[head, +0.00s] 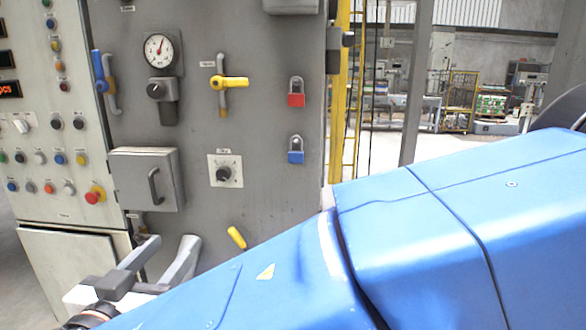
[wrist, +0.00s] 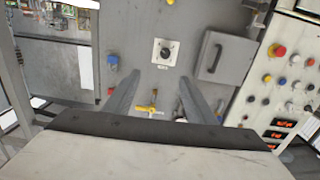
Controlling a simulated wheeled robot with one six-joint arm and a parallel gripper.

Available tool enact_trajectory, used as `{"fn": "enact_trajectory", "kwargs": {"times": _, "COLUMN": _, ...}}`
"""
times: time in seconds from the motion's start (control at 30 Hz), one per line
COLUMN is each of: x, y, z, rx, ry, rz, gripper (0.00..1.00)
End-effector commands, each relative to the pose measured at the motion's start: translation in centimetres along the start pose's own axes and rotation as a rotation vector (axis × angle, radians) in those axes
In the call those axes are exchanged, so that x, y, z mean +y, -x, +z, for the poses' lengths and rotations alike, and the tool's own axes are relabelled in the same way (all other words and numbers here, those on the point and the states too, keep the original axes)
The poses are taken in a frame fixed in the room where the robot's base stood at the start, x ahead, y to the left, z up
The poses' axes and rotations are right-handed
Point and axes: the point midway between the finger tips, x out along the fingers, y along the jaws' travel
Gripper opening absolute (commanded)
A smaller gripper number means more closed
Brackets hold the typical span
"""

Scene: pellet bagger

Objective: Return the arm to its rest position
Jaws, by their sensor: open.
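My blue arm (head: 450,215) reaches across the lower right of the head view toward the lower left. My gripper (head: 172,243) is at the lower left, in front of the grey panel (head: 260,160). Its two grey fingers are spread with nothing between them. In the wrist view my gripper (wrist: 160,82) shows both fingers apart, pointing at the panel. The panel appears upside down there, with a rotary knob (wrist: 165,52) and a yellow-handled valve (wrist: 148,108) seen between the fingers. No contact with the panel is visible.
The panel carries a gauge (head: 160,50), a blue-handled valve (head: 104,80), a handled box (head: 147,180), and red (head: 296,92) and blue (head: 295,150) padlocks. A button console (head: 45,120) stands left.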

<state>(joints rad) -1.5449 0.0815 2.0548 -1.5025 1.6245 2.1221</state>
Motion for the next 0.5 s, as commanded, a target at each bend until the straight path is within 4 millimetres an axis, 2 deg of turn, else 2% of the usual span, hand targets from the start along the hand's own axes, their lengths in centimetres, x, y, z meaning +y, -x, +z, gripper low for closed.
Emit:
{"fn": "enact_trajectory", "kwargs": {"times": 0.27, "x": 2.2, "y": -2.3, "z": 0.4, "rx": -0.046, "ry": 0.045, "rz": 0.049, "gripper": 0.51}}
{"fn": "enact_trajectory", "kwargs": {"times": 0.5, "x": 5.7, "y": -5.3, "z": 1.2, "rx": -0.122, "ry": 0.11, "rz": 0.114, "gripper": 0.51}}
